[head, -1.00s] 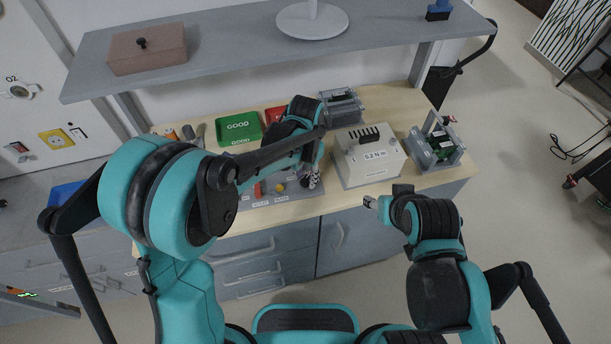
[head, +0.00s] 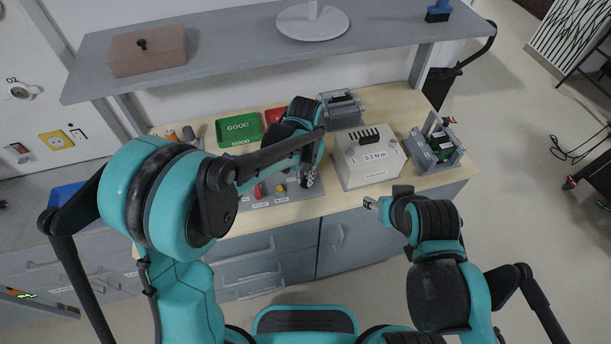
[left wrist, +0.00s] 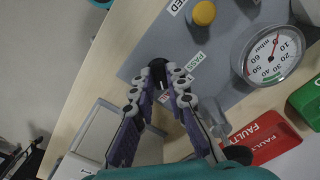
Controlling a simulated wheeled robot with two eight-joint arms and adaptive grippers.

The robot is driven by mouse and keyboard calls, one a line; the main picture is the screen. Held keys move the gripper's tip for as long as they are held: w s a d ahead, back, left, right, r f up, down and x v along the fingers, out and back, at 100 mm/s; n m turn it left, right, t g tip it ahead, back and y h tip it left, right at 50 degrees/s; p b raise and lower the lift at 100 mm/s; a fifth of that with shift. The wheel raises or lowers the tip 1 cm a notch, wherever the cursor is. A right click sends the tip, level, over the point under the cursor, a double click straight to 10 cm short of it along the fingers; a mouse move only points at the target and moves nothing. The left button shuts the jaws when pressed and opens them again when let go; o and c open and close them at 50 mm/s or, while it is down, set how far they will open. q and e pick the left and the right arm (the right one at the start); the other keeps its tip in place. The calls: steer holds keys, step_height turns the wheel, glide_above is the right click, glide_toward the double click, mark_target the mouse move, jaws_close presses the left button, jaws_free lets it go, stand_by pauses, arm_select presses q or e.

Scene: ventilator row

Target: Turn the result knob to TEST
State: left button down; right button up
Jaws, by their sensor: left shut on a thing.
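The result knob (left wrist: 157,69) is black and stands on the grey panel (left wrist: 215,40) in the left wrist view. A white PASS label (left wrist: 195,62) lies beside it, and another small white label between the fingers cannot be read. My left gripper (left wrist: 160,75) has its two fingers on either side of the knob, shut on it. In the head view my left gripper (head: 307,180) is at the right end of the panel (head: 285,197), and the knob is hidden there. My right gripper (head: 370,203) hangs in front of the bench, apart from everything; its fingers are too small to judge.
A white box (head: 368,160) stands just right of the panel. A green GOOD tray (head: 238,128) and a red tray (head: 275,115) lie behind it. A round dial gauge (left wrist: 273,55) and yellow button (left wrist: 203,13) are near the knob. A shelf (head: 240,50) overhangs the bench.

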mark_target(305, 180)
arm_select(q)
steer(key=n, duration=0.3)
steer(key=shift+n, duration=2.1)
steer(key=c, duration=1.5)
jaws_free()
steer(key=shift+c, duration=0.2)
steer(key=shift+r, duration=0.1)
step_height(305, 180, up, 12)
